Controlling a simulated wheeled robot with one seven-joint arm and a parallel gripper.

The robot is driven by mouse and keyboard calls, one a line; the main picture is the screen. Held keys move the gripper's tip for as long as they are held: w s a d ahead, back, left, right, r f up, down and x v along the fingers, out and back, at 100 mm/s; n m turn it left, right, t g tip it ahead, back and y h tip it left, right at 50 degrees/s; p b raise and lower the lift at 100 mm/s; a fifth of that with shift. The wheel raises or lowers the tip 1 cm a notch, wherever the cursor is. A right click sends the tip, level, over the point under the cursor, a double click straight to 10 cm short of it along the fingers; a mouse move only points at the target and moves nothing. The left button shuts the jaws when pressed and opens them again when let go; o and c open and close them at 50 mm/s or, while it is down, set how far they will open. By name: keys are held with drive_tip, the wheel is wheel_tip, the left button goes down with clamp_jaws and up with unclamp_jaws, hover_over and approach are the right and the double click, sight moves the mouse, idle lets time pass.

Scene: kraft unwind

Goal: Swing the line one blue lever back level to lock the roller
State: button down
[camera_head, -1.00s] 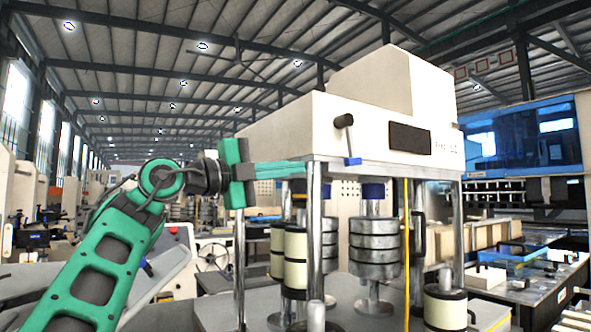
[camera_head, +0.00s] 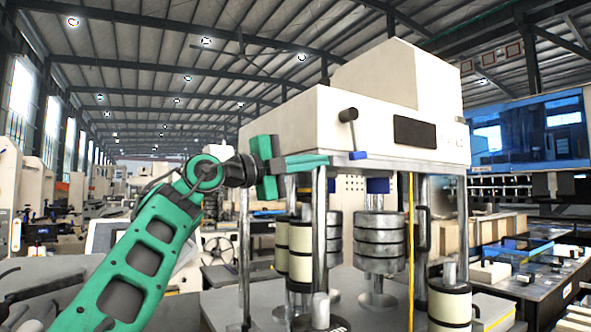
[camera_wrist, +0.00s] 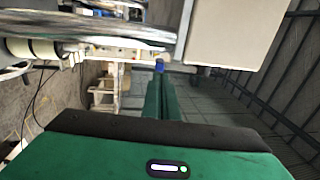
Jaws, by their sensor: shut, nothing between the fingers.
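The lever on the cream machine head hangs steeply down from a dark round knob (camera_head: 348,115), and its blue tip (camera_head: 358,155) is at the lower edge of the housing. My green gripper (camera_head: 328,160) is to the left of the blue tip at about the same height, with its fingers pointing right. The fingers are shut and empty, and a small gap shows between them and the tip. In the wrist view the blue tip (camera_wrist: 159,66) appears just beyond the ends of my shut fingers (camera_wrist: 159,80). Whether they touch cannot be told there.
The machine housing (camera_head: 310,120) stands on metal posts, with cream-and-black rollers (camera_head: 300,250) and a stack of metal discs (camera_head: 378,242) below. A yellow strip (camera_head: 411,250) runs vertically on the right. A blue-framed machine (camera_head: 530,130) stands further right.

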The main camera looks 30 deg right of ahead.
sight(350, 157)
drive_tip(key=d, duration=0.4)
drive_tip(key=d+r, duration=0.1)
drive_tip(key=d, duration=0.2)
drive_tip(key=shift+w+r, duration=0.1)
drive_tip(key=shift+a, duration=0.1)
